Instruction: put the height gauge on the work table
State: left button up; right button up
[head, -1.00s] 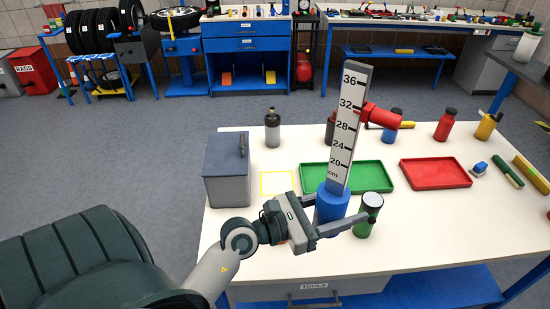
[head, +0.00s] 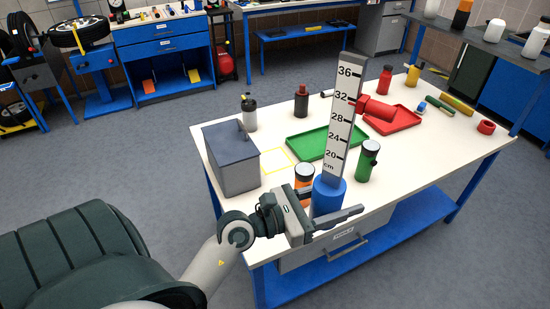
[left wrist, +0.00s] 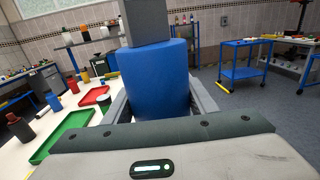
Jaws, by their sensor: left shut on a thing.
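The height gauge (head: 345,115) has a tall white scale marked 20 to 36 cm, a red slider arm (head: 376,109) and a blue round base (head: 328,196). My left gripper (head: 335,215) is shut on the blue base and holds the gauge nearly upright. In the left wrist view the blue base (left wrist: 158,78) fills the middle between the fingers, with the grey column above it. In the head view the gauge is in front of the near edge of the work table (head: 222,150); its height above the top is hard to tell. My right gripper is not in view.
On the table stand a grey box (head: 230,160), a yellow outlined square (head: 290,160), a green tray (head: 315,145), a red tray (head: 405,122), a green bottle (head: 368,160) and an orange can (head: 304,174). Dark and red bottles stand farther back.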

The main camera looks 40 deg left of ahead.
aim_at(272, 160)
jog(key=k+j+z, duration=0.35)
jog(key=j, duration=0.3)
jog(key=k+j+z, duration=0.4)
jog(key=j, duration=0.15)
jog(key=j+z, duration=0.2)
jog(key=j, duration=0.3)
jog(key=k+j+z, duration=0.2)
jog(key=j, duration=0.25)
jog(key=j+z, duration=0.2)
jog(key=j, duration=0.3)
jog(key=k+j+z, duration=0.2)
jog(key=j, duration=0.2)
jog(key=k+j+z, duration=0.2)
jog(key=j, duration=0.25)
jog(key=k+j+z, duration=0.2)
jog(key=j, duration=0.2)
jog(key=k+j+z, duration=0.55)
jog(key=k+j, duration=0.1)
jog(key=k, duration=0.1)
